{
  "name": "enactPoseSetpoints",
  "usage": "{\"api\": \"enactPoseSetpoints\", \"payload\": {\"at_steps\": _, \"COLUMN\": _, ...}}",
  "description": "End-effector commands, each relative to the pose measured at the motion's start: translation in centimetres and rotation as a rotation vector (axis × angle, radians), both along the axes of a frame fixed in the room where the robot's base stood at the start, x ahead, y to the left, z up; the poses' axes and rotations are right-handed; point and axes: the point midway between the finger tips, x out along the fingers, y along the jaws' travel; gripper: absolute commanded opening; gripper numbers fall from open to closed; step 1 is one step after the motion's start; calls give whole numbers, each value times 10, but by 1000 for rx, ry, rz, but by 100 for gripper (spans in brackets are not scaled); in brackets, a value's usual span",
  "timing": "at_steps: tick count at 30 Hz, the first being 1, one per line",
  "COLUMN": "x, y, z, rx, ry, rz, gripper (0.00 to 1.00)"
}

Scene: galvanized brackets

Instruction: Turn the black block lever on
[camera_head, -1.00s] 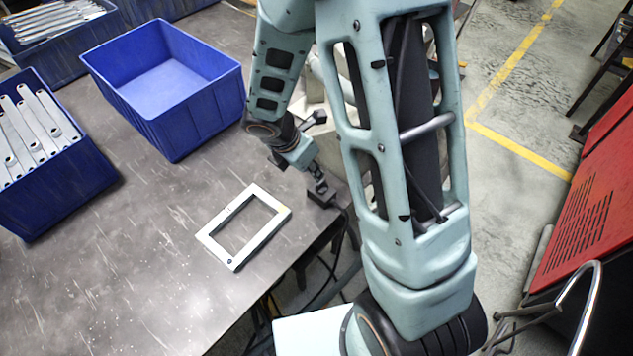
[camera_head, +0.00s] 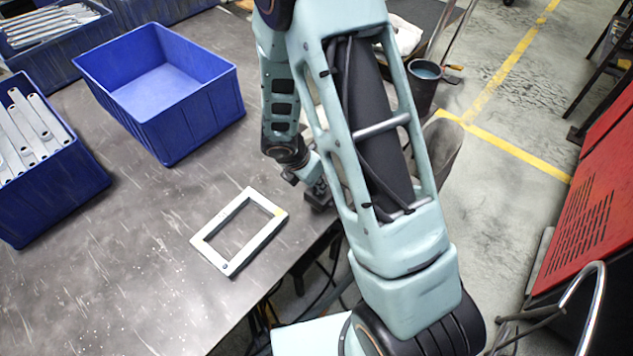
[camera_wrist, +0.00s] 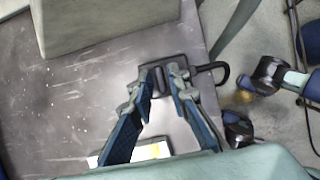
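The black block (camera_wrist: 160,84) sits near the table edge, with a black cable looping from its right side in the wrist view. In the head view the block (camera_head: 319,196) is small and partly covered by my arm. My gripper (camera_wrist: 161,72) is open, its two fingertips just over the block, one towards each side. The dark lever cannot be told apart clearly from the block between the fingertips, and I cannot tell whether the fingers touch it. In the head view my gripper (camera_head: 307,182) is right at the block.
A pale rectangular frame (camera_head: 205,238) lies on the grey table (camera_head: 120,270) left of the block. Blue bins, an empty one (camera_head: 190,125) and one with metal brackets (camera_head: 60,195), stand farther left. A grey body (camera_wrist: 100,18) stands beyond the block in the wrist view.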

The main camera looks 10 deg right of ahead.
Motion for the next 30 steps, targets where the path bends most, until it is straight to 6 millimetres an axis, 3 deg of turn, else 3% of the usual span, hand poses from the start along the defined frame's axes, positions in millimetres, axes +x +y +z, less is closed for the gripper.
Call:
{"api": "enactPoseSetpoints", "payload": {"at_steps": 3, "x": 0, "y": 0, "z": 0, "rx": 0, "ry": 0, "rz": 0, "gripper": 0}}
{"api": "enactPoseSetpoints", "payload": {"at_steps": 17, "x": 0, "y": 1, "z": 1, "rx": 1, "ry": 0, "rz": -35, "gripper": 0}}
{"api": "enactPoseSetpoints", "payload": {"at_steps": 30, "x": 3, "y": 2, "z": 2, "rx": 2, "ry": -1, "rz": -347, "gripper": 0}}
